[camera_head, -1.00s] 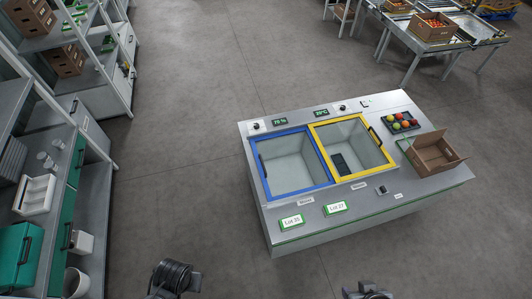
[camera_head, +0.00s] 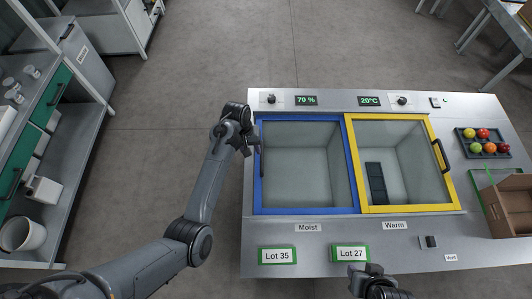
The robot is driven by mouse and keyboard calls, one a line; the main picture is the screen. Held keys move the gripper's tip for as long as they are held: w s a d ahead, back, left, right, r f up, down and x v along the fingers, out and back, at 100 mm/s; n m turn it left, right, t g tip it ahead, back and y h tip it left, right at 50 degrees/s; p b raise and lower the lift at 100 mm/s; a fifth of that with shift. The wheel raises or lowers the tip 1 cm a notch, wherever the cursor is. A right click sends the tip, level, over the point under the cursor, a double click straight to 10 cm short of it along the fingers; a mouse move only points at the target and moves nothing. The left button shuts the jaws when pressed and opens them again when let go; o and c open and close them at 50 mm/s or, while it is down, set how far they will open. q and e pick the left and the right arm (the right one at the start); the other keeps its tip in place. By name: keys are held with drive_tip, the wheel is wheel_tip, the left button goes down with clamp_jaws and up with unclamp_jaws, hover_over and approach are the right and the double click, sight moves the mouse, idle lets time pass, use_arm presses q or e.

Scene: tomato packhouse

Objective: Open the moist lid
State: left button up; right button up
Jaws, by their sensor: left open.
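The moist lid (camera_head: 258,195) is a blue-framed clear pane lying shut over the left compartment of the metal bench, above the "Moist" label (camera_head: 308,228). Its dark handle (camera_head: 262,163) is on the left side of the frame. My left gripper (camera_head: 252,146) is open at the upper left edge of the lid, close to the handle. The arm and wrist hide part of that edge, and I cannot tell whether the fingers touch the handle. Part of my right arm (camera_head: 375,282) shows at the bottom edge; its fingers cannot be made out.
The yellow-framed warm lid (camera_head: 450,190) is shut beside the blue one, with a dark block (camera_head: 376,183) under its pane. A tomato tray (camera_head: 463,148) and a cardboard box (camera_head: 512,208) stand at the right. Lot 35 (camera_head: 277,256) and Lot 27 (camera_head: 350,254) cards lie in front.

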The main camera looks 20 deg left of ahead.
sight(261, 156)
use_arm(q)
drive_tip(key=shift+t, duration=0.5)
drive_tip(key=w+f+b, duration=0.1)
drive_tip(key=f, duration=0.2)
drive_tip(key=w+d+f+b, duration=0.1)
drive_tip(key=f+b, duration=0.1)
drive_tip(key=f, duration=0.1)
drive_tip(key=w+d+f+b, duration=0.1)
drive_tip(key=f+b, duration=0.1)
drive_tip(key=f, duration=0.1)
drive_tip(key=shift+w+d, duration=0.1)
drive_tip(key=shift+w, duration=0.2)
use_arm(e)
wheel_tip(261, 156, down, 7)
drive_tip(key=shift+s+r, duration=0.15)
drive_tip(key=shift+s, duration=0.3)
drive_tip(key=shift+a, duration=0.15)
use_arm(q)
clamp_jaws()
